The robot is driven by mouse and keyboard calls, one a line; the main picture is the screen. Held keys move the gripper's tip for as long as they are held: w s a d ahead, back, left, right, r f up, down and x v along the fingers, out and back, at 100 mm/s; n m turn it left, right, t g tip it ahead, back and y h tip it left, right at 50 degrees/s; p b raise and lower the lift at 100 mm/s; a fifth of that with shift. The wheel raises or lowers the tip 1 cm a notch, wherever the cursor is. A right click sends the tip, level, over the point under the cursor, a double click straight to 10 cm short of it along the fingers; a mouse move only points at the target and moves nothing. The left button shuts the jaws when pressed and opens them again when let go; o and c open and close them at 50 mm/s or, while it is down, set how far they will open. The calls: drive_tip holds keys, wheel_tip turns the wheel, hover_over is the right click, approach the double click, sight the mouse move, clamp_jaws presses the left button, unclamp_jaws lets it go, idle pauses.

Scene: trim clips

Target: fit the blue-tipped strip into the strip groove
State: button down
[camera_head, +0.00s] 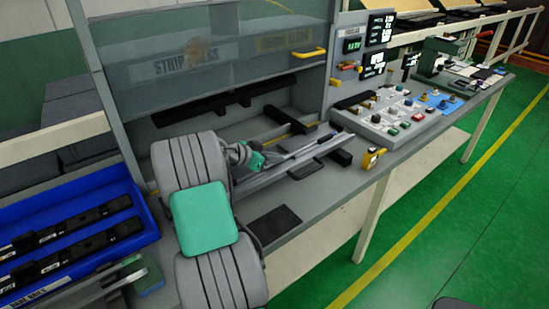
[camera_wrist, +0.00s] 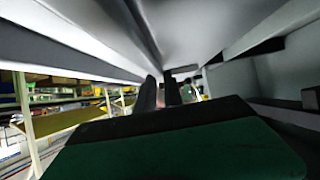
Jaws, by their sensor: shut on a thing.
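My gripper (camera_head: 262,160) is in front of the strip press, low over a long grey fixture (camera_head: 327,150) on the bench. It is shut on a thin strip (camera_head: 300,150), which runs from the jaws to the right, roughly along the fixture. The strip's tip is too small for me to tell its colour. I cannot tell whether the strip is in the groove or above it. In the wrist view my dark fingers (camera_wrist: 161,92) are close together at the middle, and the green gripper body covers the lower part. The strip is hardly visible there.
A blue tray (camera_head: 145,228) with dark rails stands at the left. The press's clear shield (camera_head: 215,55) is above my gripper. A grey board (camera_head: 390,118) with small parts and a yellow tape measure (camera_head: 372,158) lie to the right. A dark pad (camera_head: 273,226) lies at the bench front.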

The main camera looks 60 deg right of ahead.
drive_tip(key=shift+f, duration=0.2)
drive_tip(key=c, duration=1.9)
unclamp_jaws()
drive_tip(key=shift+f, duration=0.1)
drive_tip(key=shift+c, duration=0.2)
drive_tip(key=o, duration=0.5)
drive_tip(key=shift+c, duration=0.2)
drive_tip(key=b+v, duration=0.2)
drive_tip(key=v, duration=1)
